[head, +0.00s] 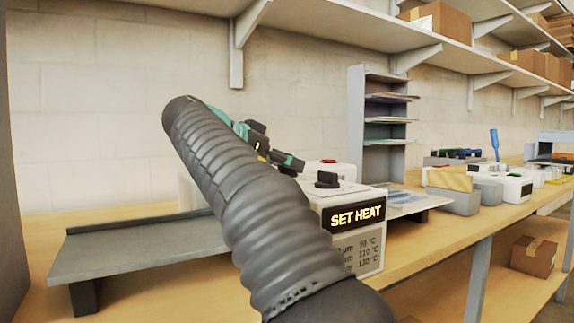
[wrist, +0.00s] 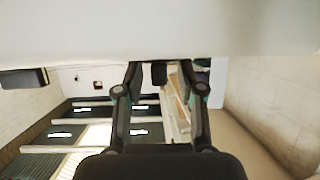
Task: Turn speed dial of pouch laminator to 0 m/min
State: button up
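The pouch laminator (head: 352,245) is a white box on the bench, with a lit display (head: 355,215) reading "SET HEAT". A black dial (head: 327,180) stands on its top, near a red button (head: 328,161). I cannot tell whether this is the speed dial; no speed scale is readable. My gripper (head: 296,164) is above the laminator top, left of this dial, partly behind my arm. In the wrist view, my gripper (wrist: 160,70) has its fingers apart, with a small black knob-like piece (wrist: 158,74) between them against a white surface (wrist: 160,28). Contact cannot be told.
A grey feed tray (head: 130,250) extends left of the laminator. A grey sorter rack (head: 385,130) stands behind it to the right. Other devices and boxes (head: 455,195) sit farther right on the bench. Shelves (head: 340,30) hang above. My arm hides the laminator's left part.

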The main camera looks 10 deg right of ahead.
grip_shut()
jog(key=shift+t+b, duration=0.3)
jog(key=shift+b, duration=0.15)
jog(key=shift+f+n+y+b, duration=0.15)
jog(key=shift+n+y+b, duration=0.25)
jog(key=shift+n, duration=0.1)
jog(key=shift+s+d+n+t+y+b, duration=0.1)
jog(key=shift+n+t+y+b, duration=0.4)
jog(key=shift+n+t+b, duration=0.6)
jog(key=shift+n+t+y+b, duration=1.2)
jog(key=shift+n+t+y, duration=0.6)
jog(key=shift+n+y, duration=0.25)
jog(key=shift+r+n, duration=0.2)
jog(key=shift+n, duration=0.05)
